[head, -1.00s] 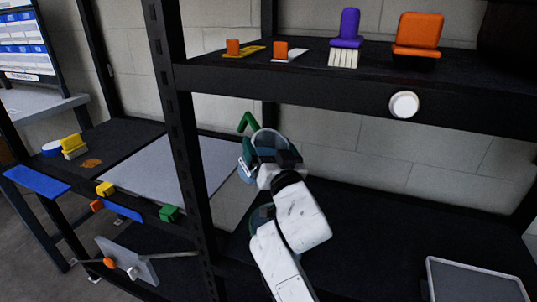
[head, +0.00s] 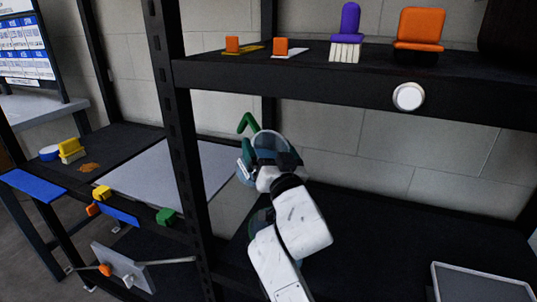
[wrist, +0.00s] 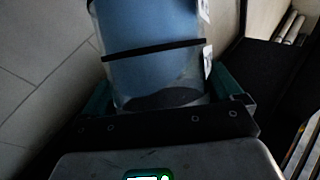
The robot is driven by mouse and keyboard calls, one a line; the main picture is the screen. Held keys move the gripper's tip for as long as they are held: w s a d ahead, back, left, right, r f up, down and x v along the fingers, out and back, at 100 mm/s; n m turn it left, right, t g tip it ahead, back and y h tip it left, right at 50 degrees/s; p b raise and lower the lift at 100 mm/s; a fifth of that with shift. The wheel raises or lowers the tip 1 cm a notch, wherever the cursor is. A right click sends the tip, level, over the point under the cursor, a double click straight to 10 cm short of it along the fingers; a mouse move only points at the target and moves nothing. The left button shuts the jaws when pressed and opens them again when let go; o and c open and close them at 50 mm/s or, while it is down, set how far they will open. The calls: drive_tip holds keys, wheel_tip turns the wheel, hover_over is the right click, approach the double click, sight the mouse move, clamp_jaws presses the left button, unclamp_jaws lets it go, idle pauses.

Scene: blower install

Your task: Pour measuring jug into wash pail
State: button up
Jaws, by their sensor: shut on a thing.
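The measuring jug (wrist: 150,40) is a clear cylinder with blue contents and a dark band, seen close up in the wrist view. My gripper (wrist: 168,98) is shut on it, with a teal finger on each side. In the head view the clear jug (head: 270,141) is at mid-frame, above the lower shelf and partly hidden by my gripper (head: 258,160). A green bent piece (head: 247,122) shows at its upper left; I cannot tell whether it is joined to the jug. I cannot make out a wash pail in either view.
A black upright (head: 178,130) stands left of my arm. An upper shelf (head: 330,80) holds orange blocks, a purple-handled brush (head: 348,30) and an orange-handled tool (head: 418,30). A grey tray (head: 480,285) lies at lower right. The lower shelf (head: 410,230) is largely bare.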

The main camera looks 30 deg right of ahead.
drive_tip(key=shift+s+f+t+b, duration=0.15)
drive_tip(key=shift+t+b, duration=0.35)
drive_tip(key=shift+b, duration=1.65)
drive_tip(key=shift+f+m+h+b, duration=0.2)
drive_tip(key=shift+m+h+b, duration=0.2)
drive_tip(key=shift+b, duration=1.15)
drive_tip(key=t+b, duration=0.1)
drive_tip(key=b, duration=0.2)
drive_tip(key=shift+s+f, duration=0.1)
drive_tip(key=shift+b, duration=0.3)
drive_tip(key=shift+f+m+b, duration=0.1)
drive_tip(key=shift+m+b, duration=0.2)
drive_tip(key=shift+b, duration=0.35)
drive_tip(key=t+h+b, duration=0.1)
drive_tip(key=b, duration=0.4)
drive_tip(key=shift+s+f+m, duration=0.15)
drive_tip(key=shift+m, duration=0.15)
drive_tip(key=shift+b, duration=1)
